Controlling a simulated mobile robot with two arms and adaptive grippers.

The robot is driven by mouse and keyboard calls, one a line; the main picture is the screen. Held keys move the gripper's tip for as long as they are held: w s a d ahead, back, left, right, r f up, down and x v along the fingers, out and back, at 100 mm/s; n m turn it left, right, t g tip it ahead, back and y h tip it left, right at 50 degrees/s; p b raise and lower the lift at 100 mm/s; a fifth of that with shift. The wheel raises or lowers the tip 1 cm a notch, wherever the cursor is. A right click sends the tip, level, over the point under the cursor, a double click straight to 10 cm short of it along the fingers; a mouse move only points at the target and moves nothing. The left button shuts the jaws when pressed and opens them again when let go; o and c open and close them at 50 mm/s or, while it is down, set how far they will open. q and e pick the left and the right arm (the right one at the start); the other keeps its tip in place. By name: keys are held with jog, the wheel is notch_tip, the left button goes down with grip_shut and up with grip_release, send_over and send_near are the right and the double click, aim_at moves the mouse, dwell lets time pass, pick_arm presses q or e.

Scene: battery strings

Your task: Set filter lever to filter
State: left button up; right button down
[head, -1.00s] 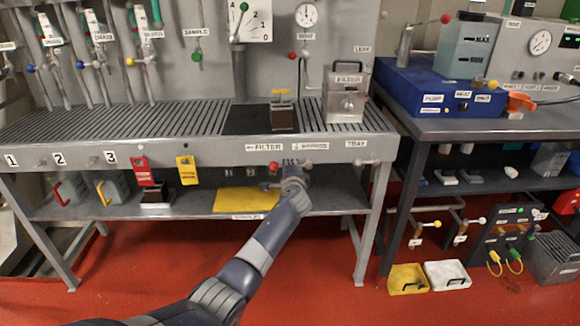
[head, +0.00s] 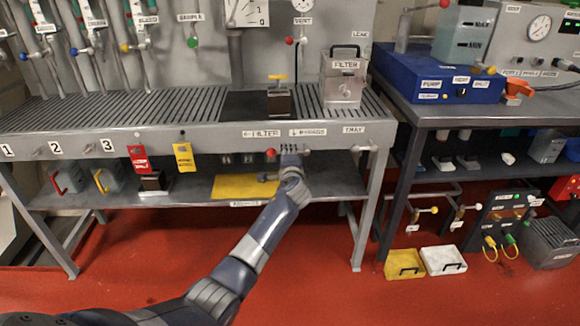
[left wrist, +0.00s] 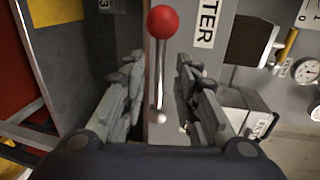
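The filter lever has a red ball knob (head: 270,153) under the bench's front rim. It lies roughly level, with the knob pointing left, below the "← FILTER" label (head: 264,134). The "↓ BYPASS" label (head: 308,132) is to its right. In the left wrist view the red knob (left wrist: 163,22) tops a thin metal rod that ends at a round pivot. My left gripper (head: 290,152) is at the lever, right of the knob. In the left wrist view its fingers (left wrist: 158,85) are spread on both sides of the rod, with gaps visible. My right gripper is not in view.
The bench's grated top (head: 130,106) holds a metal filter box (head: 344,90) and a small dark block with a yellow handle (head: 278,100). A lower shelf (head: 330,184) carries a yellow mat (head: 245,187). A second table stands at the right.

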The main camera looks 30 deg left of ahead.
pick_arm(q)
jog(key=v, duration=0.9)
jog(key=shift+s, duration=0.2)
jog(key=shift+d, duration=0.1)
